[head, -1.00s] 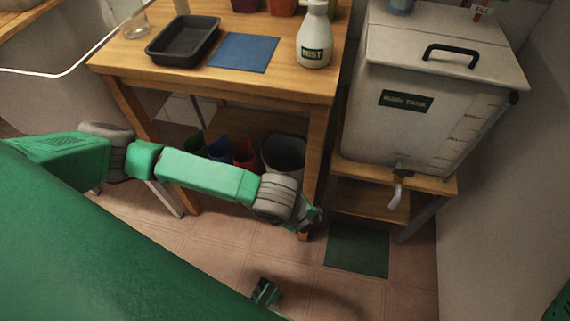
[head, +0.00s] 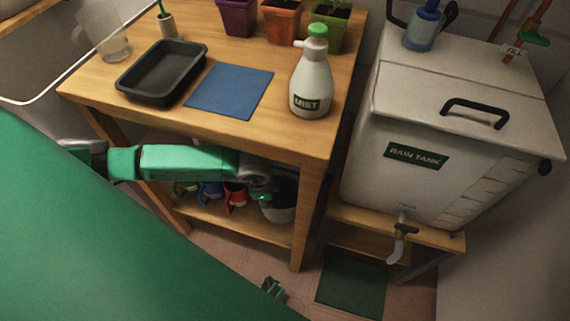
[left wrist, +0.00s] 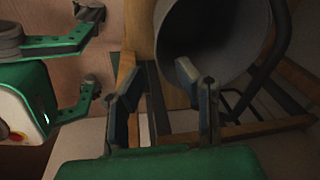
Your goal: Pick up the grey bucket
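The grey bucket (head: 281,203) stands on the table's lower shelf, at the right end, partly hidden by my left arm and the tabletop. My left gripper (head: 262,195) is under the tabletop at the bucket's left side. In the left wrist view the bucket (left wrist: 235,45) shows its dark open mouth. There my left gripper (left wrist: 156,72) is open, with its right finger overlapping the bucket's rim area and its left finger outside. Whether it touches is unclear. My right gripper (head: 273,288) hangs low near the floor. It looks open and empty in the left wrist view (left wrist: 92,50).
Red (head: 235,196) and blue (head: 210,191) containers stand left of the bucket. The wooden tabletop (head: 290,135) is close above, with a table leg (head: 306,220) to the right. A rain tank (head: 385,185) stands further right. A green mat (head: 352,283) lies on the floor.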

